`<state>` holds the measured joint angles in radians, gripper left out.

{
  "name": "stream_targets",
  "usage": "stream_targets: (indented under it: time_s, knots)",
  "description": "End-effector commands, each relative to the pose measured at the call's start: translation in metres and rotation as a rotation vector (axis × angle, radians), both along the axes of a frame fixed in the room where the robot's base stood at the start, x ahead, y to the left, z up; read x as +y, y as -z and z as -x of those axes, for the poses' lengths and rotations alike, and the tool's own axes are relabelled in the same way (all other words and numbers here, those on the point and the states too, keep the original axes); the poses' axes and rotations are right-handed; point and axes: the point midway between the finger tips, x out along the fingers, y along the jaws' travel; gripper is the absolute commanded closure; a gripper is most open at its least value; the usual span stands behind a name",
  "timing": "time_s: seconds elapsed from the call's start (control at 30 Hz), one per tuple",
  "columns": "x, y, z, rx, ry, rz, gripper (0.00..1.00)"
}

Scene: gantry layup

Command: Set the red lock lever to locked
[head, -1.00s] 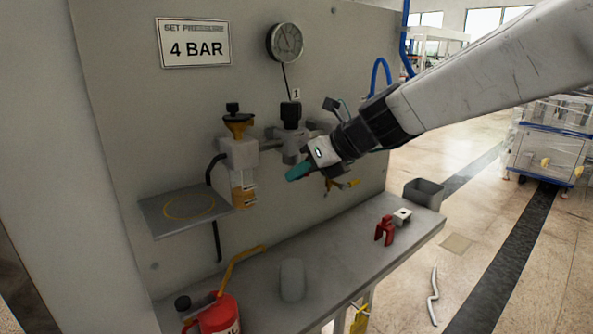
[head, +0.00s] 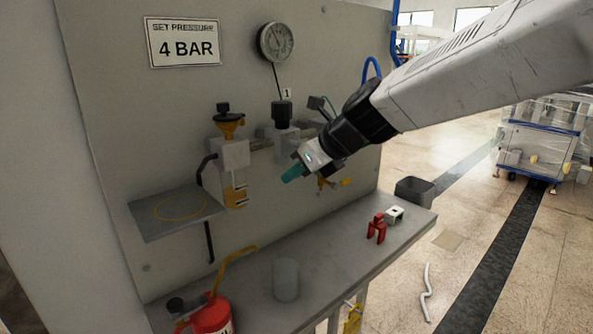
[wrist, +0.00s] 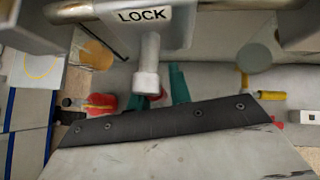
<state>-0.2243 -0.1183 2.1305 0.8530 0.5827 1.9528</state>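In the wrist view a white LOCK label (wrist: 143,15) sits above a pale grey rod with a thick rounded end (wrist: 147,80). A small red patch (wrist: 157,97) shows just below that end, between my fingers; I cannot tell whether it is the lock lever. My gripper (wrist: 157,94) has two teal fingertips apart with a gap between them. In the head view my gripper (head: 292,173) is in front of the panel, below and beside the black-knobbed regulator (head: 283,115). The red lever cannot be made out in the head view.
A yellow-handled valve (head: 345,182) is right of my gripper. The filter unit (head: 234,160) and a shelf (head: 150,222) are left. The bench (head: 325,248) holds a red oil can (head: 211,318), a grey cylinder (head: 286,279), a red clip (head: 377,229) and a white block (head: 394,213).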

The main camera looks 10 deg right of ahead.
Motion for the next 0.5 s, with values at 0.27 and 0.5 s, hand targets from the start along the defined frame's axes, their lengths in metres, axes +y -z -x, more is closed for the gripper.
stream_targets:
  time_s: [0.27, 0.5]
  knots:
    - [0.0, -0.001, 0.0, -0.001, 0.0, -0.001, 0.66]
    - [-0.011, -0.016, 0.009, -0.006, 0.002, -0.002, 0.66]
